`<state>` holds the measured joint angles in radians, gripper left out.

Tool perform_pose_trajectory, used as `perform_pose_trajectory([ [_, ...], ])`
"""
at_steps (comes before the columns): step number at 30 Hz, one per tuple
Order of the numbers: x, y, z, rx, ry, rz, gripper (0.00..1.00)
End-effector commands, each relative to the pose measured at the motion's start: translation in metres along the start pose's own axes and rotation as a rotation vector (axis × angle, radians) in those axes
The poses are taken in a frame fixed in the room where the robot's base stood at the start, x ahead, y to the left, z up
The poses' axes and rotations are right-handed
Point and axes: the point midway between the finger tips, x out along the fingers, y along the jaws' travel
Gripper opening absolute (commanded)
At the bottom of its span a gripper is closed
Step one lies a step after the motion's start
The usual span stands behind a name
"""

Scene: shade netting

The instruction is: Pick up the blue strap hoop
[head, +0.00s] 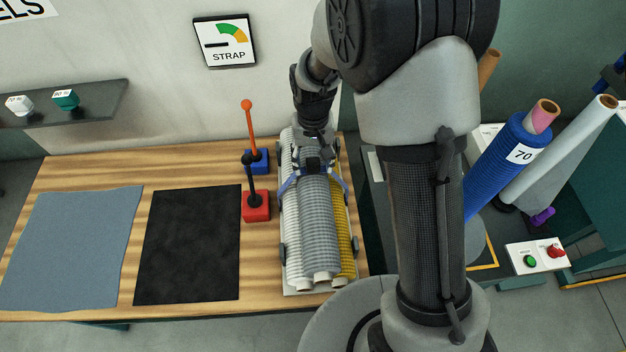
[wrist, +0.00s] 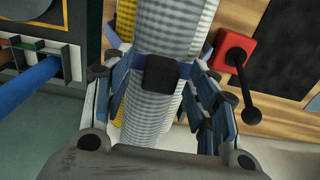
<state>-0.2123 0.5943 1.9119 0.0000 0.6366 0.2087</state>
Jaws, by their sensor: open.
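The blue strap hoop (head: 289,183) lies around a bundle of netting rolls (head: 314,225) on the bench. In the wrist view the blue hoop (wrist: 203,53) crosses the rolls, with a dark block (wrist: 161,72) at its middle. My gripper (head: 313,168) is above the hoop, pointing down at the rolls. In the wrist view my gripper (wrist: 162,85) is open, with one finger on each side of the dark block. I cannot tell whether the fingers touch the hoop. Part of the hoop is hidden by my gripper and the fingers.
The rolls lie in a pale cradle (head: 306,291) with dark side posts. A red-based lever (head: 256,206) and a blue-based lever (head: 257,162) stand close on its left. A black sheet (head: 190,245) and a grey-blue sheet (head: 70,247) lie further left. A large blue roll (head: 500,180) leans at right.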

Motion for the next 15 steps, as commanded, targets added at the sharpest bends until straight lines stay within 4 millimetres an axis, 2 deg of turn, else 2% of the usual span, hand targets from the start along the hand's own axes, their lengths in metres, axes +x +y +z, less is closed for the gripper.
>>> perform_pose_trajectory([
  [2,0.009,-0.0001,-0.0001,0.0,0.0,0.0,0.53],
  [8,0.0083,-0.0002,-0.0004,0.0,0.002,0.0,0.53],
  [15,0.0082,-0.0002,-0.0003,0.0,0.001,0.0,0.38],
])
